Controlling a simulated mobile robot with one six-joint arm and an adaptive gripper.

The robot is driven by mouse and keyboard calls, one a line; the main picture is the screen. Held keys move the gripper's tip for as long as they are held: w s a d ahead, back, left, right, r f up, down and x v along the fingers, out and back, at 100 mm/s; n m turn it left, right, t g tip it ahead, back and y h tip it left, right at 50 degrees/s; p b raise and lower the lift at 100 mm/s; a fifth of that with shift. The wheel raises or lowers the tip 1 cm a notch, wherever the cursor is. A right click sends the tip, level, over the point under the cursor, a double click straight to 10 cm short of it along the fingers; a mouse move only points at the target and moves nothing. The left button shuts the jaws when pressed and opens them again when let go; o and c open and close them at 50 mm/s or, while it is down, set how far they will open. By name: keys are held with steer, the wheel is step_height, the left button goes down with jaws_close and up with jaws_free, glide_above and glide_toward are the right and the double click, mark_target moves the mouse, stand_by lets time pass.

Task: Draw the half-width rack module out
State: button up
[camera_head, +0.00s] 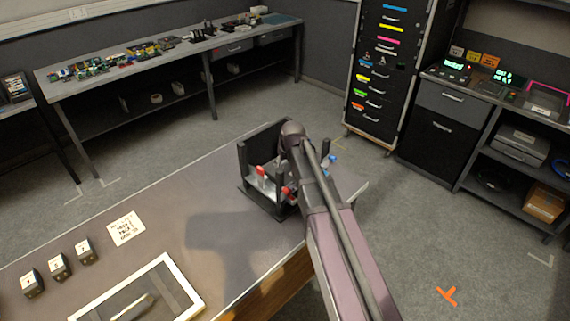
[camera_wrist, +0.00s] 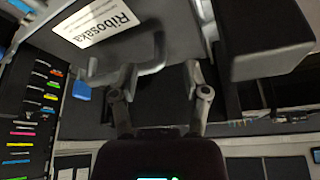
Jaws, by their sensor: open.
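A small dark rack frame (camera_head: 243,160) stands at the table's far corner in the head view, with red parts and a pale metal piece low inside it. My arm covers much of it and hides my gripper there. In the wrist view, a grey panel (camera_wrist: 182,25) carries a white label (camera_wrist: 97,22) reading roughly "Ribosska". A grey bow handle (camera_wrist: 150,66) sticks out below the panel. My gripper (camera_wrist: 162,72) is open, with its two fingers apart close to the handle. I cannot tell whether they touch it. A dark block (camera_wrist: 268,40) sits right of the panel.
The table (camera_head: 200,190) holds a framed tray (camera_head: 190,285), a printed card (camera_head: 126,229) and several small dark blocks (camera_head: 58,265) at its left. A drawer cabinet (camera_head: 385,70) stands behind, and a bench (camera_head: 150,75) with parts runs along the wall. Open floor lies between.

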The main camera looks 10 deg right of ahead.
mark_target(282, 167)
steer(key=shift+b+x, duration=1.9)
steer(key=shift+x, duration=0.5)
steer(key=shift+r, duration=0.1)
jaws_close()
